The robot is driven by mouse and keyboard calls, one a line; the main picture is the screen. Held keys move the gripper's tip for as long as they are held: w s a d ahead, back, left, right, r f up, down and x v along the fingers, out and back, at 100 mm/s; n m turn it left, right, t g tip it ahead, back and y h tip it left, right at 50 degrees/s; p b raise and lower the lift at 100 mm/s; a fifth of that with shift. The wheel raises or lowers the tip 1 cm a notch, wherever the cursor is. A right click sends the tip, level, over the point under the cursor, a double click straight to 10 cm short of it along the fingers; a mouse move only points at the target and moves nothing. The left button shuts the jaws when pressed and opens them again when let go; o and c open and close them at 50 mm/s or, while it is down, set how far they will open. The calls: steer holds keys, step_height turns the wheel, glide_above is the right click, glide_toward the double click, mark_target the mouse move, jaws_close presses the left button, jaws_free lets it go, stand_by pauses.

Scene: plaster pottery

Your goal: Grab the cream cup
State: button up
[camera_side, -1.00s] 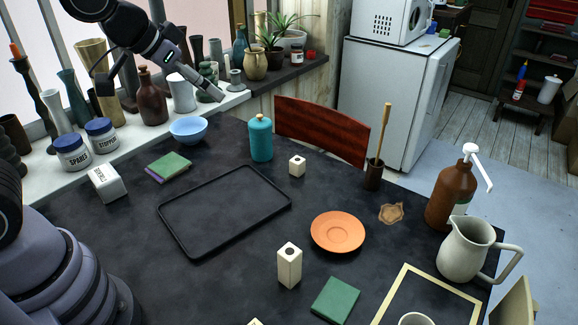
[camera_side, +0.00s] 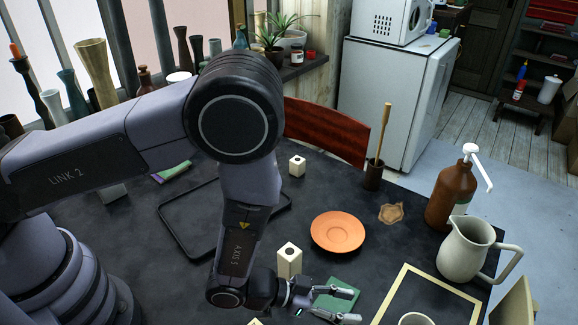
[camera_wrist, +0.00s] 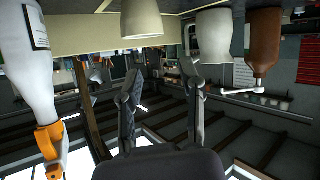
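The cream cup (camera_side: 416,319) shows only its rim at the bottom edge of the side view, by a dark panel with a cream border. The wrist view is upside down; there the cup (camera_wrist: 142,18) hangs from the top edge, ahead of my fingers and roughly in line with the gap between them. My gripper (camera_side: 346,305) is low over the table in the side view, left of the cup and pointing right towards it. Its two fingers are spread and empty, as the wrist view also shows (camera_wrist: 162,80). It is apart from the cup.
A green square (camera_side: 345,284) lies by my gripper. An orange saucer (camera_side: 337,232) and a cream block (camera_side: 289,261) are behind it. A white bottle (camera_wrist: 25,60) fills the wrist view's left.

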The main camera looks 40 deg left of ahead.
mark_target(407, 316)
steer(key=x, duration=1.3)
jaws_close()
